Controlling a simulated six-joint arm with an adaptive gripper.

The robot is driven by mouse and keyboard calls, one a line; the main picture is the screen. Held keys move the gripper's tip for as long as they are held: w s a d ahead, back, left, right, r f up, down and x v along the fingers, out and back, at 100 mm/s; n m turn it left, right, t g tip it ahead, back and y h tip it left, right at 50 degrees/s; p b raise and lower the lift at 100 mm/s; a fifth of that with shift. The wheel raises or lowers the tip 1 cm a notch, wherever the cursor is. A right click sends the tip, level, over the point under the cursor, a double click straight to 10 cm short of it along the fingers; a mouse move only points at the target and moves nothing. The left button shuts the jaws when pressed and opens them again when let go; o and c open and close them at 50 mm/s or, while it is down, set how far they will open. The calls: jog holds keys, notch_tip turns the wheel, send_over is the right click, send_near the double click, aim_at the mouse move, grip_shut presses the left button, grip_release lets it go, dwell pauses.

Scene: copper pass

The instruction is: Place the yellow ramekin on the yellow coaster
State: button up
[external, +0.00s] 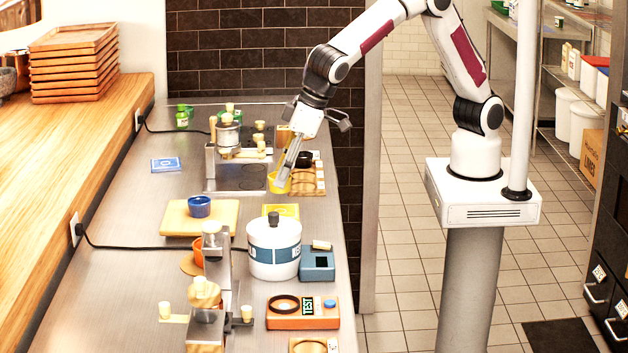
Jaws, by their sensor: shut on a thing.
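The yellow ramekin (278,184) is in the external view, near the right side of the steel counter. My gripper (287,174) reaches down from the upper right and is shut on its rim. I cannot tell whether the ramekin touches the counter. The yellow coaster (281,209) lies flat on the counter, nearer the camera than the ramekin and just behind the white pot. Its near part is hidden by the pot's lid.
The white pot (274,262) with a blue band stands near the coaster. A blue ramekin (199,206) sits on a wooden board (176,220) to the left. A wooden tray (309,190) is close right of my gripper. An espresso machine (227,150) stands behind left.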

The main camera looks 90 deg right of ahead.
aim_at(283, 192)
jog(key=shift+f, duration=0.65)
jog(key=shift+f, duration=1.85)
jog(key=shift+f, duration=0.15)
jog(key=o, duration=1.1)
jog(key=shift+v, duration=6.15)
jog(key=shift+d, duration=0.1)
